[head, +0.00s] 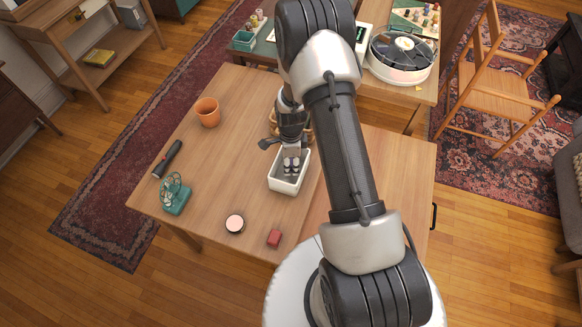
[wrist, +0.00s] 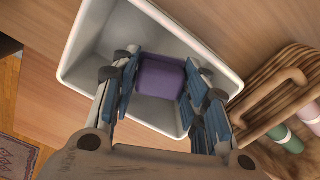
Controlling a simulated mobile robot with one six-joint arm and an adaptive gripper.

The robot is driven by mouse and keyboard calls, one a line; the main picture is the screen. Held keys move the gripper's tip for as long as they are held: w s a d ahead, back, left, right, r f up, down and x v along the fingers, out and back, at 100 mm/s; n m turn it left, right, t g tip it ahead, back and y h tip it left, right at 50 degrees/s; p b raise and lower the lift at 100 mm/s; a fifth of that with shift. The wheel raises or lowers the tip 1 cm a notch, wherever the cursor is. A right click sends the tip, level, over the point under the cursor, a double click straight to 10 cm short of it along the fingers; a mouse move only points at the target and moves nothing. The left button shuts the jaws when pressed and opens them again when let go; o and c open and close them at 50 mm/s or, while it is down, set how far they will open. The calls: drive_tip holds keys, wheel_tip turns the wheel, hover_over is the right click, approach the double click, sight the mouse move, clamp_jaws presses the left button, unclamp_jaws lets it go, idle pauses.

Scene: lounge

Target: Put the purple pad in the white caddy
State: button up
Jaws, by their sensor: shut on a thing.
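The white caddy (head: 285,186) stands on the wooden table below my gripper (head: 291,164). In the wrist view the caddy (wrist: 84,48) is an open, rectangular bin with a pale rim. The purple pad (wrist: 160,76) is a small block between the two blue-padded fingers of my gripper (wrist: 160,84). The fingers are shut on it from both sides. Pad and fingertips show over the caddy's opening, inside its outline. I cannot tell whether the pad touches the floor of the caddy. In the head view the pad is hidden by the gripper.
A wooden, slatted holder (wrist: 270,103) with rolled things stands close beside the caddy. An orange cup (head: 208,112), a black flashlight (head: 167,159), a green fan-like object (head: 176,196), a round tin (head: 235,223) and a red block (head: 274,238) are spread over the table's left and front.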

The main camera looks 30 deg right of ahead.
drive_tip(key=shift+f+b, duration=0.35)
drive_tip(key=shift+f, duration=1.2)
drive_tip(key=shift+f, duration=0.1)
drive_tip(key=shift+f, duration=0.15)
drive_tip(key=o, duration=0.7)
drive_tip(key=shift+c, duration=0.2)
